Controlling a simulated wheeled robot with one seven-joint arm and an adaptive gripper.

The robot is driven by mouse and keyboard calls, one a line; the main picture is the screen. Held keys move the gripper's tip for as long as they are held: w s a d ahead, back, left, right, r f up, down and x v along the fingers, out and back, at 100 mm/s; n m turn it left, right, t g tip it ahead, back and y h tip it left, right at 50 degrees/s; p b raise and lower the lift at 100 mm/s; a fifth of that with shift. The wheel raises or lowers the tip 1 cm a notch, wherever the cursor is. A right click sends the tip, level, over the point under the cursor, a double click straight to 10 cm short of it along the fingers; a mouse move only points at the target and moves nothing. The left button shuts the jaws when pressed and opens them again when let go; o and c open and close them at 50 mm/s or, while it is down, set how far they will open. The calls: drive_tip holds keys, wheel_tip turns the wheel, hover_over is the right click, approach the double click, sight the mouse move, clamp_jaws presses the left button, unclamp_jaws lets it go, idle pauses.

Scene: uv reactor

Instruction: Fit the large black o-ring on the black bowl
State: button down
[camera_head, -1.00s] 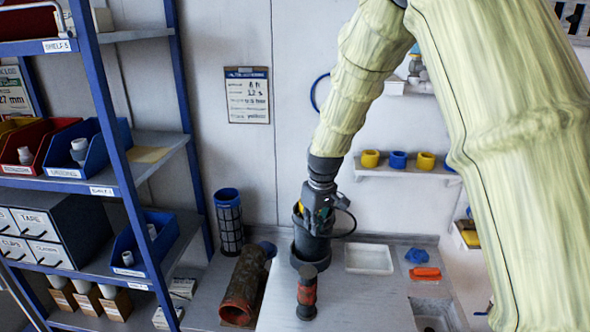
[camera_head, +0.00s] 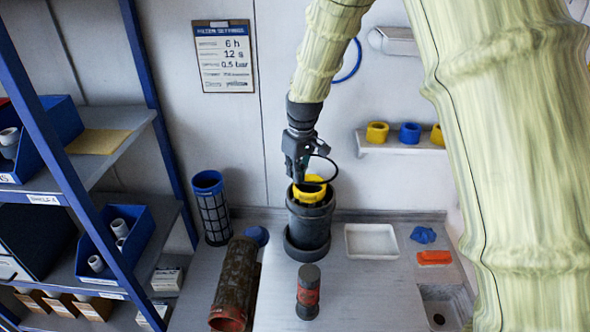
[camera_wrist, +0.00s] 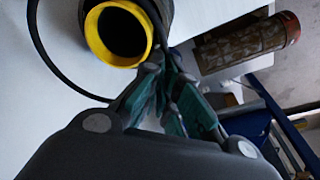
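The large black o-ring (camera_head: 333,164) hangs as a thin loop from my gripper (camera_head: 298,178), to its right in the head view. The black bowl (camera_head: 309,226) stands upright on the bench, with a yellow ring-shaped part (camera_head: 310,190) at its top. My gripper is just above the bowl's top, toward its left side. In the wrist view, my gripper's fingers (camera_wrist: 168,72) close together on the o-ring (camera_wrist: 46,62), which curves around the outside of the yellow part (camera_wrist: 93,40). The loop appears raised, not seated on the bowl; part of it is hidden at the fingers.
A mesh filter (camera_head: 212,211) is at the back left. A white tray (camera_head: 371,241), blue cloth-like piece (camera_head: 423,235) and orange piece (camera_head: 434,257) lie right. Bare bench is at front.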

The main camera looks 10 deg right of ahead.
sight(296, 205)
wheel_tip(296, 205, down, 4)
drive_tip(key=shift+w+b, duration=0.1)
drive_tip(key=shift+b, duration=1.1)
drive_tip(key=shift+w+f, duration=0.15)
drive_tip(key=shift+f, duration=0.05)
drive_tip(key=shift+p, duration=0.65)
idle(1.0)
drive_tip(key=shift+f+b, duration=0.95)
drive_tip(key=shift+f, duration=1.5)
drive_tip(key=c, duration=1.6)
unclamp_jaws()
